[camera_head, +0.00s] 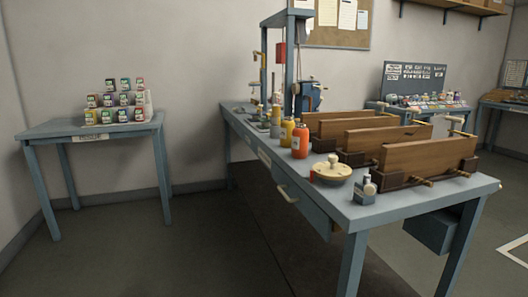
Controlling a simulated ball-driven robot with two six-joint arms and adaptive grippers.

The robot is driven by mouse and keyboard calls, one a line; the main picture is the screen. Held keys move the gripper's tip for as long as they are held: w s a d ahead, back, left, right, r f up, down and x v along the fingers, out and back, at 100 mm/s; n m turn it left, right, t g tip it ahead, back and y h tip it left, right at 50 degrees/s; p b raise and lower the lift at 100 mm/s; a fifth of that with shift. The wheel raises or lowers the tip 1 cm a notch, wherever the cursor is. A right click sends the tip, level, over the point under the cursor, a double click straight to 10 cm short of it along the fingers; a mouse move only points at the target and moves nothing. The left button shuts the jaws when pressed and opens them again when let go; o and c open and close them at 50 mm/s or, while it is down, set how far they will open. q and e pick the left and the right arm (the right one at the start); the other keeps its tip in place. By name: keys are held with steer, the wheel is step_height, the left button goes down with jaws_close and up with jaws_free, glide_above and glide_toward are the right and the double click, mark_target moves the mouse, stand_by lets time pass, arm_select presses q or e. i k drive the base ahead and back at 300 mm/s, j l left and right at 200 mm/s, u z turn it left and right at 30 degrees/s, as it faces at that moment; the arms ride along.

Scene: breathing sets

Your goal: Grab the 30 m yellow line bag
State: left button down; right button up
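Several small labelled packs (123,100) stand in stepped rows on the small blue-grey table (50,131) at the left. They have white label areas with coloured parts, among them red, green, dark and yellowish ones. They are too small to read, so I cannot tell which one, if any, is the 30 m yellow line bag. A white label plate (90,138) is on the table's front edge, its text unreadable. Neither of my grippers shows in this view.
A long blue workbench (385,212) fills the middle and right. It carries wooden panels (428,157), an orange bottle (300,142), a yellow bottle (287,130) and a round tan lidded piece (331,172). Open floor (190,235) lies between the small table and the bench.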

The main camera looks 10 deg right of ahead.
mark_target(287, 124)
steer(key=i+j+z, duration=0.1)
steer(key=i, duration=0.3)
steer(key=i+j+z, duration=0.15)
steer(key=i, duration=0.25)
steer(key=i+j+z, duration=0.1)
steer(key=i+j, duration=0.25)
